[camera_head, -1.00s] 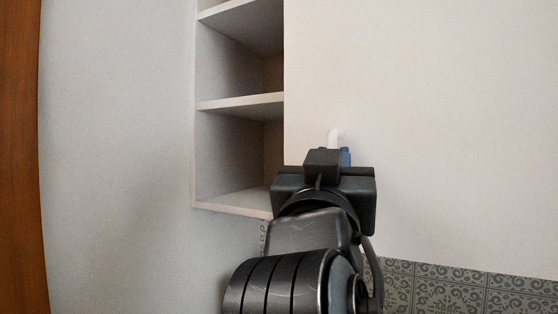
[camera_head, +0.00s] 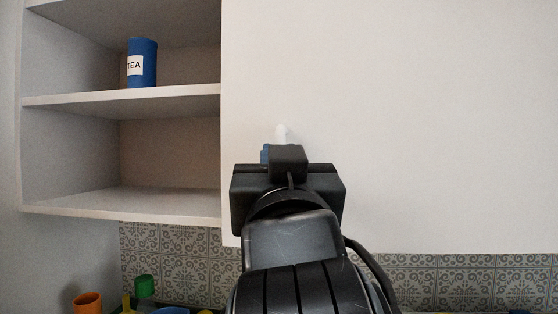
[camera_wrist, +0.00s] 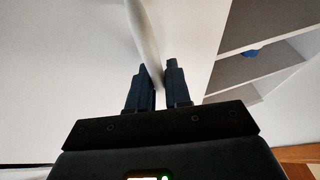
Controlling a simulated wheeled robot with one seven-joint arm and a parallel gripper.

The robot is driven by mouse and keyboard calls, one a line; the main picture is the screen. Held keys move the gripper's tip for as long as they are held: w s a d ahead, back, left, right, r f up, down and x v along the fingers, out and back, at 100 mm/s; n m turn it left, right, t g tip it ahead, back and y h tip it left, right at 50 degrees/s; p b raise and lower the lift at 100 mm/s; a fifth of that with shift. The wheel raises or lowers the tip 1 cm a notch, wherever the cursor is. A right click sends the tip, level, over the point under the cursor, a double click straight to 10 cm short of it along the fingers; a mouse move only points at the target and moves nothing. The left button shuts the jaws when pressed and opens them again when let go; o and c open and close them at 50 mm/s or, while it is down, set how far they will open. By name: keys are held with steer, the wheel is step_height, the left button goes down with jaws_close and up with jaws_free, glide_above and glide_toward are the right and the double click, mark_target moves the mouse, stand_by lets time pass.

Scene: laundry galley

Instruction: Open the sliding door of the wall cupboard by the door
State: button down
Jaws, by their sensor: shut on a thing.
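The wall cupboard (camera_head: 122,213) has a white sliding door (camera_head: 420,120) covering its right part. Its left part is open and shows shelves; they also appear at the right of the wrist view (camera_wrist: 262,65). A white handle (camera_head: 282,131) stands on the door near its left edge. In the wrist view the handle (camera_wrist: 143,35) runs down between the two dark blue fingers. My gripper (camera_wrist: 154,80) is shut on the handle. In the head view my wrist hides most of the handle and fingers.
A blue tea tin (camera_head: 146,62) stands on the upper shelf; the shelf below is empty where visible. Under the cupboard is a patterned tile wall (camera_head: 450,280). An orange cup (camera_head: 88,303) and a green-topped item (camera_head: 144,285) show at the lower left.

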steer(key=c, duration=1.1)
jaws_free()
steer(key=shift+c, duration=0.2)
steer(key=a+b+v, duration=0.1)
steer(key=b+v, duration=0.1)
steer(key=v, duration=0.5)
steer(key=shift+s+d, duration=0.35)
steer(key=shift+d, duration=0.15)
steer(key=shift+f, duration=0.15)
